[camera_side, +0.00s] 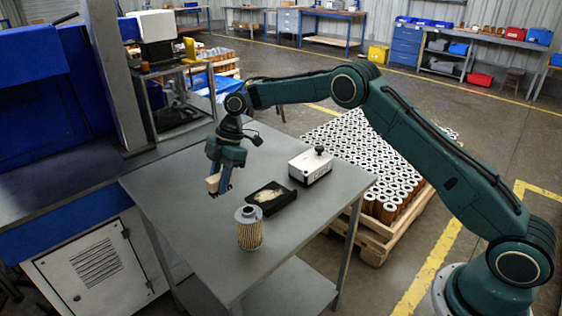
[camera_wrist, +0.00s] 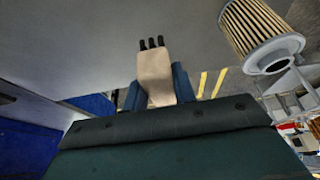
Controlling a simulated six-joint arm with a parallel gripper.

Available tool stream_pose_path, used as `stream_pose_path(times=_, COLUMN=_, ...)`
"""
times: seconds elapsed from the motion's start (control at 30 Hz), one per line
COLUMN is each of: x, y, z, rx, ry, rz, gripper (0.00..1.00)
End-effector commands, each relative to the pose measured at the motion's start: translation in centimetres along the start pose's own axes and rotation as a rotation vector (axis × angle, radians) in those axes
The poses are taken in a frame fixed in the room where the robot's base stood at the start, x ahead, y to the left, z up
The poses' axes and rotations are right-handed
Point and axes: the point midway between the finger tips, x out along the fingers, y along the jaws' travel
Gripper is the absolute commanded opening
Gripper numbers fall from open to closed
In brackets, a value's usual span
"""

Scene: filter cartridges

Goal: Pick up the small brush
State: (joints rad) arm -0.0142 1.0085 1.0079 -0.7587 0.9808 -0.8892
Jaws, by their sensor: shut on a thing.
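My gripper (camera_side: 220,190) is shut on the small brush, which has a pale wooden block and dark tufts. In the side view the brush (camera_side: 212,183) shows as a small tan piece between the fingers, seemingly above the grey table. In the wrist view the brush (camera_wrist: 156,78) stands out between my blue fingertips (camera_wrist: 156,92), with its dark bristle tufts at the far end. The fingers and the dark gripper body hide part of its block.
A pleated filter cartridge (camera_side: 250,232) stands upright on the table (camera_side: 190,228); it also shows in the wrist view (camera_wrist: 255,30). A black tray (camera_side: 285,201) with pale material and a white box (camera_side: 310,170) with a black knob lie right of my gripper. The table's left part is clear.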

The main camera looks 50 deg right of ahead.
Motion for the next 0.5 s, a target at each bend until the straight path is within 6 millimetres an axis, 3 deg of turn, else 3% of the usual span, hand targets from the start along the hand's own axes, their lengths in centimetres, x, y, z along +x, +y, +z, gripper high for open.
stream_pose_path(times=0.2, x=-2.0, y=0.0, z=-0.8, rx=0.0, ry=0.0, rz=0.001, gripper=0.04)
stream_pose_path(times=0.5, x=-2.4, y=0.0, z=-0.9, rx=0.001, ry=0.0, rz=0.0, gripper=0.04)
